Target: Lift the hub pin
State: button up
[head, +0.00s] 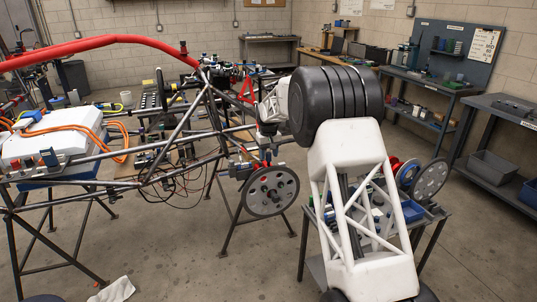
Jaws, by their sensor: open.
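I cannot pick out the hub pin for certain. A grey drilled hub disc (262,203) with a dark centre is mounted upright at the near corner of the tube chassis (170,140). Small red and blue parts sit just above it. My arm crosses the right half of the view. My gripper (267,129) shows only in part, left of and below the large black joint, above the mounted disc and apart from it. Its fingers are too small and too covered to make out clearly. I see nothing held in it.
A small parts table (425,222) behind my arm holds blue bins, red parts and another drilled disc (431,179). Orange cables (108,133) lie over a white box at the left. A cloth (113,290) lies on the floor. Workbenches line the back wall. The floor between is open.

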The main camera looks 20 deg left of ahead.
jog(key=shift+r, duration=3.9)
jog(key=shift+d+r, duration=0.2)
jog(key=s+d+r+m, duration=0.1)
jog(key=s+d+r, duration=0.4)
jog(key=d, duration=0.5)
jog(key=s+d+r+m+t, duration=0.1)
jog(key=s+d+r, duration=0.2)
jog(key=d+r, duration=0.5)
jog(key=s+d+r+m, duration=0.1)
jog(key=s+d+r, duration=0.3)
jog(key=d, duration=0.8)
jog(key=s+d+r+m, duration=0.1)
jog(key=s+d+r, duration=0.1)
jog(key=s+d, duration=0.65)
jog(key=s+d+r+m, duration=0.2)
jog(key=s+d, duration=0.6)
jog(key=d, duration=0.1)
jog(key=s+d+f+m, duration=0.1)
jog(key=s+d+f, duration=0.2)
jog(key=s, duration=0.7)
jog(key=s+d+f+m+t, duration=0.1)
jog(key=s+d+f, duration=0.3)
jog(key=s+d, duration=0.3)
jog(key=s+d+f+m, duration=0.1)
jog(key=s+d+f, duration=0.2)
jog(key=s, duration=1.2)
jog(key=shift+d+f+t, duration=0.15)
jog(key=shift+d+t, duration=0.15)
jog(key=shift+d, duration=0.6)
